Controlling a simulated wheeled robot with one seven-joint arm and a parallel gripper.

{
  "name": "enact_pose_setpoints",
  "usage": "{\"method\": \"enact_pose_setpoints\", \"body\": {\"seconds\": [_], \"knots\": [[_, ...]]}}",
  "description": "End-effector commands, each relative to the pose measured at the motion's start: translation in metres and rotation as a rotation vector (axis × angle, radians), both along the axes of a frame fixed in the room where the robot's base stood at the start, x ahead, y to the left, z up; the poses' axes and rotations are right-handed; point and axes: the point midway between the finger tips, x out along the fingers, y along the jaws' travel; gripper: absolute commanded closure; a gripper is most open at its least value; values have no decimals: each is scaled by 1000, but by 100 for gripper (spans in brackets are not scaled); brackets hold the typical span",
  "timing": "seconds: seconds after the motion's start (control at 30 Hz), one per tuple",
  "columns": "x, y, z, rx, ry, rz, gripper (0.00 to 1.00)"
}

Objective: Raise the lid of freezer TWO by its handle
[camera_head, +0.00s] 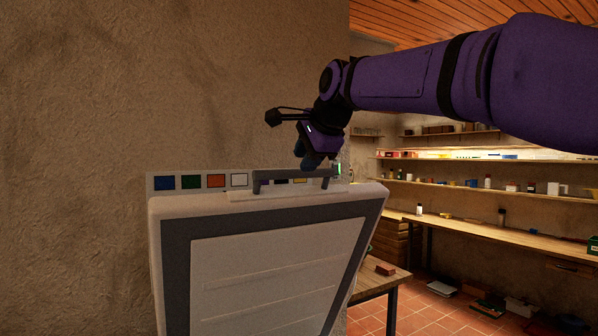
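The white freezer lid (270,270) stands steeply raised in the lower middle of the view. The face towards me has a dark grey border and a pale ridged inner panel. Its dark grey handle (275,176) runs along the top edge. My gripper (314,163) reaches down from the upper right to the right part of this handle and looks to be at or touching it. Whether its fingers close around the bar is too small to tell. The freezer body is out of view, and no number shows on the lid.
A strip with coloured squares (202,182) is on the rough wall just behind the lid's top edge. A wooden table (378,285) with a reddish block stands right of the lid. Shelves and a long bench (500,235) line the far room; tiled floor shows between.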

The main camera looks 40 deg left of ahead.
Motion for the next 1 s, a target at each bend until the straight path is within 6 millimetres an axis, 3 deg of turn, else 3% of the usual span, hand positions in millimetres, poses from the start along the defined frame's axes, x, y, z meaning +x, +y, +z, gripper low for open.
{"method": "enact_pose_setpoints", "body": {"seconds": [0.2, 0.57, 0.7, 0.87, 1.0], "knots": [[-7, -17, 16, -1, 0, 0, 69], [-9, -21, 20, 0, -1, 1, 69], [-9, -21, 20, 0, -1, 1, 98], [-8, -20, 19, 2, -3, 1, 100], [1, -15, 4, 21, -29, -2, 100]]}}
